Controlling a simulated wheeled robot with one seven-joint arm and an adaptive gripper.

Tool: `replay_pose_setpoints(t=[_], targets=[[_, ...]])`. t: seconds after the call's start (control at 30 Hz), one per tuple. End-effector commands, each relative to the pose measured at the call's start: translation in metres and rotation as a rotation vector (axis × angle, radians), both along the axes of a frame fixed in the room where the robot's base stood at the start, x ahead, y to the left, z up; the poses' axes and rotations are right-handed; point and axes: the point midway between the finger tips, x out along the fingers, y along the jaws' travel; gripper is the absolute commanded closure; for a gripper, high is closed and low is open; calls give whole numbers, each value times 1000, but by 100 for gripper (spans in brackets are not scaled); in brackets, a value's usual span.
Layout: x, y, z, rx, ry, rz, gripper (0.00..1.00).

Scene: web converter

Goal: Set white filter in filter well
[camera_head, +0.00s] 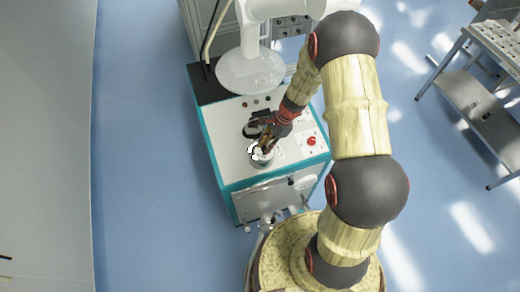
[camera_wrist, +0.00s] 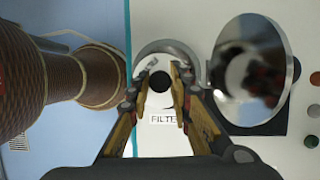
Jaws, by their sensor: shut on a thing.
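The white filter, a pale ring with a dark centre, shows between my fingertips in the wrist view (camera_wrist: 164,65). My gripper (camera_wrist: 159,80) is shut on it. The filter well, with a metallic rim (camera_wrist: 160,46), lies around and beneath the filter. A printed label, partly readable as "FILTE", is on the white top just below it in the picture. In the head view, my gripper (camera_head: 264,147) is over the near part of the machine's white top, with white showing at its tips. I cannot tell whether the filter touches the well's bottom.
A round shiny lid or dish (camera_wrist: 255,62) stands close to the right of the well. Several knobs (camera_wrist: 312,110) line the right side. A red button (camera_head: 311,141) is on the machine top. A large clear disc (camera_head: 250,72) overhangs the machine's back.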

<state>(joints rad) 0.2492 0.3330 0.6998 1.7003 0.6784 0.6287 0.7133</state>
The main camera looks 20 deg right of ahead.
Motion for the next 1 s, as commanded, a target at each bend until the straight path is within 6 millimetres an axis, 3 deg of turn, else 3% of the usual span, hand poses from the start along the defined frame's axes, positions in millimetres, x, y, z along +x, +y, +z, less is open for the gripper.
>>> replay_pose_setpoints(t=[0.3, 0.57, 0.6, 0.73, 1.0], targets=[[-1, 11, -46, 1, 5, -8, 100], [-2, 11, -48, -2, 4, -10, 100], [-2, 11, -49, -3, 5, -10, 78], [-2, 11, -48, -2, 4, -10, 71], [0, 11, -46, 0, 2, -10, 71]])
